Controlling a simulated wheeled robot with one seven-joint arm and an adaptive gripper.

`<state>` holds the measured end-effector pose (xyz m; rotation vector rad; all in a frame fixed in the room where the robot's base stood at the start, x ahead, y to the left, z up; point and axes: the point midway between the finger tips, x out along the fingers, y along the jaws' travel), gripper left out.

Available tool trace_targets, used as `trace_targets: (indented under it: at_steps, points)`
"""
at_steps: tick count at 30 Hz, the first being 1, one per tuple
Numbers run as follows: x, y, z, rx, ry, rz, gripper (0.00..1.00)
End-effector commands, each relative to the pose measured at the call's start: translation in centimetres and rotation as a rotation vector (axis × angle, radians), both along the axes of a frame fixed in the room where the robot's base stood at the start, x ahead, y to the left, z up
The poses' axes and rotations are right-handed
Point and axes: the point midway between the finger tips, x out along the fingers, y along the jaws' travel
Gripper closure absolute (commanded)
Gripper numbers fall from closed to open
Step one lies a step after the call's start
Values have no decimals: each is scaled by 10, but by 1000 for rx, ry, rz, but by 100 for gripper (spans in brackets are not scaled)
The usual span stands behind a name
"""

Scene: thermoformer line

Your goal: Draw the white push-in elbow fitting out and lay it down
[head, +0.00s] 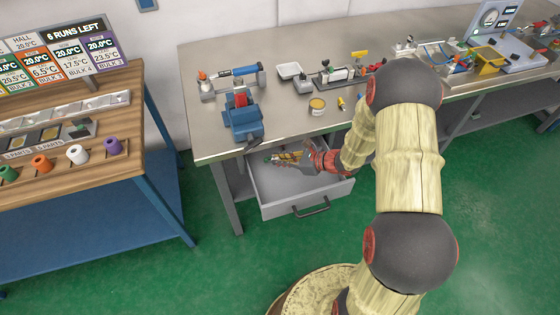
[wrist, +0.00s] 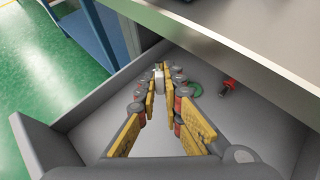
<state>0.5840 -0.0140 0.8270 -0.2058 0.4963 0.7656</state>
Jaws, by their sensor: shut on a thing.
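My gripper (wrist: 161,82) reaches into the open grey drawer (wrist: 95,122) under the bench. Its yellow-padded fingers are closed together at the tips on a small white piece, the push-in elbow fitting (wrist: 158,76), mostly covered by the fingers. I cannot tell whether the fitting touches the drawer floor. In the head view my gripper (head: 284,158) is near the back left of the drawer (head: 300,206), and the fitting cannot be made out there.
A red-and-black part (wrist: 229,86) and a green ring-like part (wrist: 195,90) lie in the drawer, right of my fingers. The bench top (head: 270,120) overhangs the drawer's back. On it stand a blue vise (head: 243,122), a yellow tin (head: 317,106) and a white tray (head: 290,71).

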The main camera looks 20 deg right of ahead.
Motion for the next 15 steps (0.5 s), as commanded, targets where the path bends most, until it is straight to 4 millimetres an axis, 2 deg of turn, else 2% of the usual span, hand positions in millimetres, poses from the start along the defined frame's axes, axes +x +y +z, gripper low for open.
trace_targets:
  at_steps: [8,15]
  points:
    - [0,0,-11,1,0,0,100]
    - [0,0,-32,2,2,0,100]
